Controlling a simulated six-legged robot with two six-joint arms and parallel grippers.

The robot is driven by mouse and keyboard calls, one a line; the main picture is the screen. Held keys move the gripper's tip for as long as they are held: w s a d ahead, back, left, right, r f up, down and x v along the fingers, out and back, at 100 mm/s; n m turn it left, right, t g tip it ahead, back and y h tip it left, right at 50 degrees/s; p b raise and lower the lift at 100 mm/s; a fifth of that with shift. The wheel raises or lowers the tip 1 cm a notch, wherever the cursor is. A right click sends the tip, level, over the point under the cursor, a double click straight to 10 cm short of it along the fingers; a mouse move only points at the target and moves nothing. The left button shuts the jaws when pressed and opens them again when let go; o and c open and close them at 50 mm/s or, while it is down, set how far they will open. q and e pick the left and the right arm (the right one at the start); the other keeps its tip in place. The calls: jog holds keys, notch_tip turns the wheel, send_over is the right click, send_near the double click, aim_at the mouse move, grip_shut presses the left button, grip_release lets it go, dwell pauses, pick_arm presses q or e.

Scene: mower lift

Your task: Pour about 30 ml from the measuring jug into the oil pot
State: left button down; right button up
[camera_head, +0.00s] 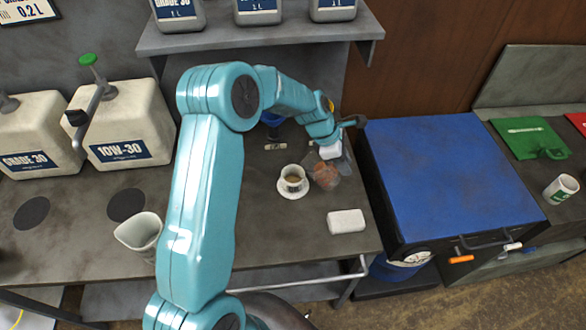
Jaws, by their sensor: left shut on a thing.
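My left gripper (331,150) is at the end of the teal arm, over the right part of the grey bench. It is shut on a clear vessel with brownish contents, which I take for the measuring jug (325,172). The jug looks tilted; its outline is faint. Just left of it a small white pot, likely the oil pot (292,181), stands upright with brown liquid inside. The jug's lower edge is close to the pot's right side; I cannot tell whether liquid is flowing. My right gripper is not in view.
A white block (346,221) lies in front of the jug. A pale open container (139,232) stands left of my arm. A blue-topped cabinet (445,170) stands to the right.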

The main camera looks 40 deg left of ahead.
pick_arm(q)
jog(key=w+d+f+g+y, duration=0.1)
jog(key=d+f+y, duration=0.1)
jog(key=w+d+f+g+y, duration=0.2)
jog(key=shift+b, duration=0.4)
jog(key=shift+s+f+y, duration=0.1)
jog(key=shift+f+y, duration=0.05)
jog(key=shift+y, duration=0.15)
